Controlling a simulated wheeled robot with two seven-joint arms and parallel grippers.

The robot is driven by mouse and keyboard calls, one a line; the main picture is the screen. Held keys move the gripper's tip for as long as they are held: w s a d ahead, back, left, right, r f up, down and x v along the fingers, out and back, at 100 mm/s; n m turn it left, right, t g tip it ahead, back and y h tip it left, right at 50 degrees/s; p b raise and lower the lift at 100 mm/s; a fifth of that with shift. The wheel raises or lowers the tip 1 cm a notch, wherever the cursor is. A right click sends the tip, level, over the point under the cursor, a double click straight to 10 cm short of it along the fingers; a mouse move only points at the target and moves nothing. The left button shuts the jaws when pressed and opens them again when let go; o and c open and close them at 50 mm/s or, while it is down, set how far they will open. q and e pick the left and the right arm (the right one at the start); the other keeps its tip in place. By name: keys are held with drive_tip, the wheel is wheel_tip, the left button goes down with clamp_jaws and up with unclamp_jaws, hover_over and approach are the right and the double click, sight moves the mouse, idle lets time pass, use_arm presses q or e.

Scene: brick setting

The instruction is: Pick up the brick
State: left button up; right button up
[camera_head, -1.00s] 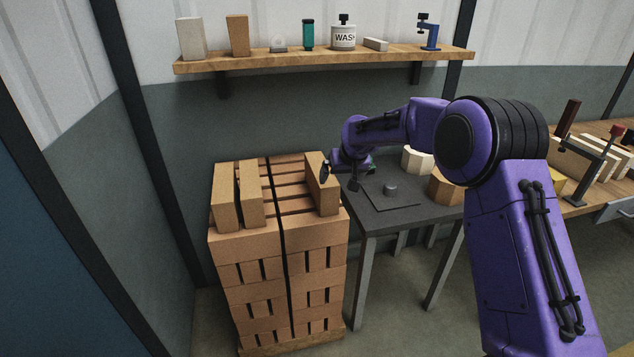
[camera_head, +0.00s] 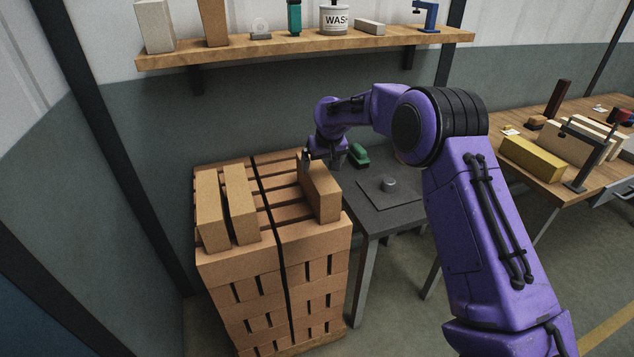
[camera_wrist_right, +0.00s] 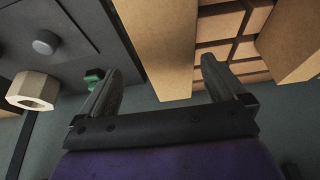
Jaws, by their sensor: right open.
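The tan brick (camera_head: 320,190) stands on its long narrow side at the right of the top of a strapped brick stack (camera_head: 275,275). My right gripper (camera_head: 312,160) is at the far end of this brick and looks open and empty. In the right wrist view the brick (camera_wrist_right: 160,45) reaches down between the two spread fingers of the right gripper (camera_wrist_right: 167,72), with gaps on both sides. I cannot tell whether a finger touches it. Two similar bricks stand at the left of the stack top, one outer (camera_head: 211,210) and one inner (camera_head: 241,203). My left gripper is not in view.
A dark table (camera_head: 375,215) with a small round knob (camera_head: 389,184) and a green object (camera_head: 358,155) stands right of the stack. A wooden shelf (camera_head: 300,50) is on the wall above. A wooden bench (camera_head: 540,185) with a yellow block (camera_head: 531,159) is farther right.

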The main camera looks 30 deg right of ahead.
sight(317, 169)
drive_tip(key=x, duration=0.2)
drive_tip(key=p+x, duration=0.1)
drive_tip(key=x, duration=0.1)
drive_tip(key=a+x, duration=0.1)
drive_tip(key=x, duration=0.1)
drive_tip(key=shift+w+f, duration=0.1)
drive_tip(key=shift+w, duration=0.15)
drive_tip(key=shift+d+f, duration=0.1)
drive_tip(key=shift+f, duration=0.05)
drive_tip(key=c, duration=1.7)
drive_tip(key=shift+r, duration=0.25)
clamp_jaws()
drive_tip(key=shift+w+f, duration=0.1)
